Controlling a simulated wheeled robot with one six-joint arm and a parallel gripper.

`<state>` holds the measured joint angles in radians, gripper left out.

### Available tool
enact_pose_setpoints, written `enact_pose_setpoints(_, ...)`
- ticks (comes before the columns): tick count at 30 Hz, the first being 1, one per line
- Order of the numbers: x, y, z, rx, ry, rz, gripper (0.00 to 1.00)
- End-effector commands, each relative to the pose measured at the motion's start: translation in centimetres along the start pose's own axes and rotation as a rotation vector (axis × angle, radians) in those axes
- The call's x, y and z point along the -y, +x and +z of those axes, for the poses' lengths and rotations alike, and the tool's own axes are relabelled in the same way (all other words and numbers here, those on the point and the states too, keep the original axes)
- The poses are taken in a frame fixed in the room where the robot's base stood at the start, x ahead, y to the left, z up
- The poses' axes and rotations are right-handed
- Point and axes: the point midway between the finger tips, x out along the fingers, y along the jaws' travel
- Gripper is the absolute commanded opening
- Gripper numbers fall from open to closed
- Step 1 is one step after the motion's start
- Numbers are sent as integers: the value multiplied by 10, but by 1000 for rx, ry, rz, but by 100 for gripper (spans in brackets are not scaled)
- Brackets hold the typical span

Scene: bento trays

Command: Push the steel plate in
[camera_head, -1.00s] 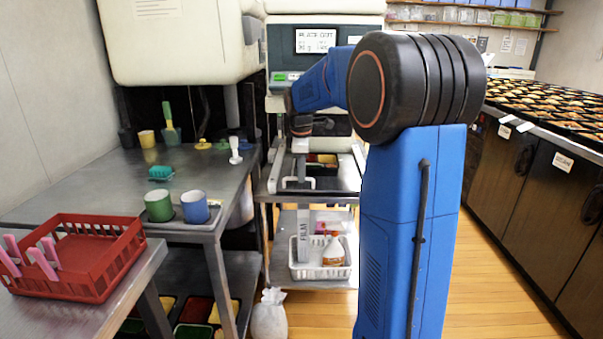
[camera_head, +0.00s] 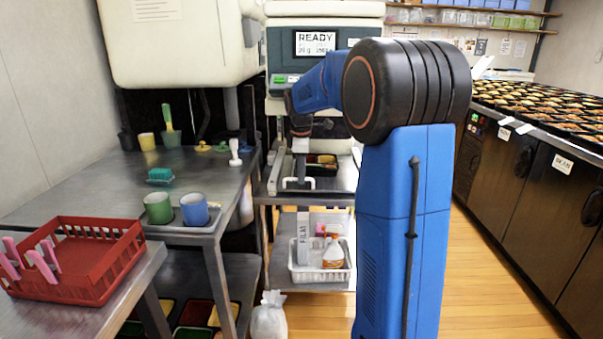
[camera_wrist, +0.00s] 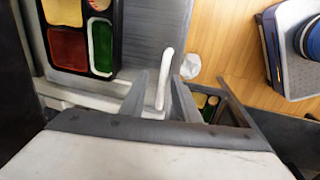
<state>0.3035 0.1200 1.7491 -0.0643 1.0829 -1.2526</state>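The steel plate (camera_head: 343,182) sits at the front of the sealing machine, with a black bento tray (camera_head: 321,170) on it. In the wrist view the bare plate (camera_wrist: 150,38) lies beside the tray (camera_wrist: 112,72), whose compartments hold red, green and yellow food. A pale handle bar (camera_wrist: 166,78) stands at the plate's front edge. My gripper (camera_wrist: 160,90) is open, with one finger on each side of the bar. I see gaps between the fingers and the bar. In the head view my arm hides part of the machine and plate.
The machine's screen (camera_head: 315,43) reads READY. A white basket (camera_head: 320,272) with a spray bottle stands on the shelf below. A steel table (camera_head: 90,190) with cups is at the left, a red crate (camera_head: 75,262) nearer. Dark cabinets line the right.

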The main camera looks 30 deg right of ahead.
Motion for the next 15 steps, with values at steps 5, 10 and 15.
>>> enact_pose_setpoints(5, 0, -6, 0, -1, 0, 1, 29)
enact_pose_setpoints(10, 0, -29, 0, -1, 0, 2, 29)
enact_pose_setpoints(15, -1, -54, 0, -1, 0, 2, 29)
